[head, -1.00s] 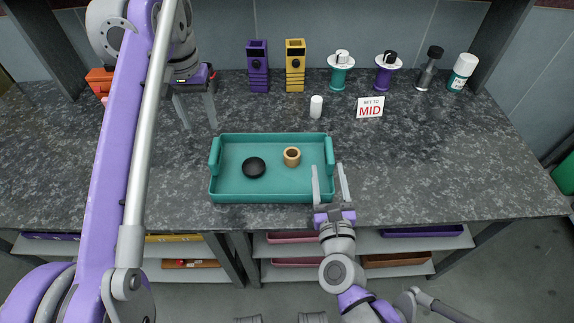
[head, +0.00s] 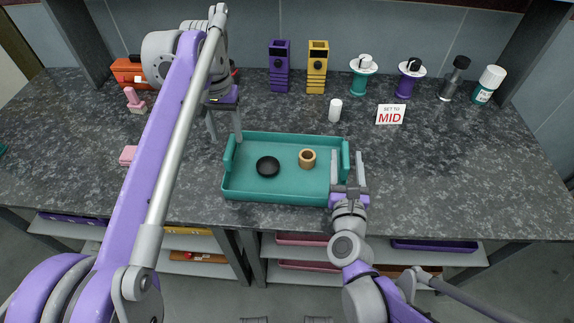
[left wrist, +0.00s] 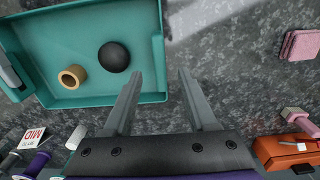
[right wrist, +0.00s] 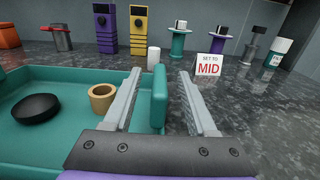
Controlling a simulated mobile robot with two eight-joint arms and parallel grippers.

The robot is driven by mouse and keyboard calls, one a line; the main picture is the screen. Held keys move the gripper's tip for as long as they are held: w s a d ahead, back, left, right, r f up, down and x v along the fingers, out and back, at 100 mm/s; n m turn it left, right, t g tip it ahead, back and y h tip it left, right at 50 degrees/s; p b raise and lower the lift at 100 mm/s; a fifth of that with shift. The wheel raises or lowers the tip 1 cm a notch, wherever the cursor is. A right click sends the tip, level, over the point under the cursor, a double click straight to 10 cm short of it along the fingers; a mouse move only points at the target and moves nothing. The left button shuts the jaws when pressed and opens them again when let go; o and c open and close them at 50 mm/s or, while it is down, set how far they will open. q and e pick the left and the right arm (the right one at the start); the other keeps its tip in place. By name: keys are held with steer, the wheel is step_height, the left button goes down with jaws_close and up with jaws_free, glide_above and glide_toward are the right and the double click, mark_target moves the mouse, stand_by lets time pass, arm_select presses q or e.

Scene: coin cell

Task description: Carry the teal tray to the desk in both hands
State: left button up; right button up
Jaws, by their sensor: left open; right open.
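The teal tray (head: 285,196) lies on the dark speckled counter, with a raised handle at each short end. It holds a black round dish (head: 268,166) and a tan ring (head: 307,158). My left gripper (head: 226,138) is open at the tray's left handle (head: 229,153); in the left wrist view that handle (left wrist: 158,60) lies between the finger lines, near the tips. My right gripper (head: 348,155) is open around the right handle (head: 345,157). In the right wrist view this handle (right wrist: 159,95) stands between the fingers, with a gap on the right side.
Behind the tray stand a purple block (head: 279,68), a yellow block (head: 317,68), a white cylinder (head: 335,110), a MID sign (head: 390,114), two spools and bottles. Pink items (head: 129,155) and an orange box (head: 128,72) are at the left. The counter right of the tray is clear.

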mark_target(229, 146)
arm_select(q)
steer(key=shift+f, duration=2.6)
arm_select(e)
steer(key=shift+w+d, duration=0.15)
steer(key=shift+w, duration=1.15)
steer(key=shift+w+d, duration=0.1)
steer(key=shift+w, duration=1.15)
arm_select(q)
steer(key=shift+c, duration=0.3)
arm_select(e)
steer(key=shift+c, duration=0.3)
arm_select(q)
jaws_close()
arm_select(e)
jaws_close()
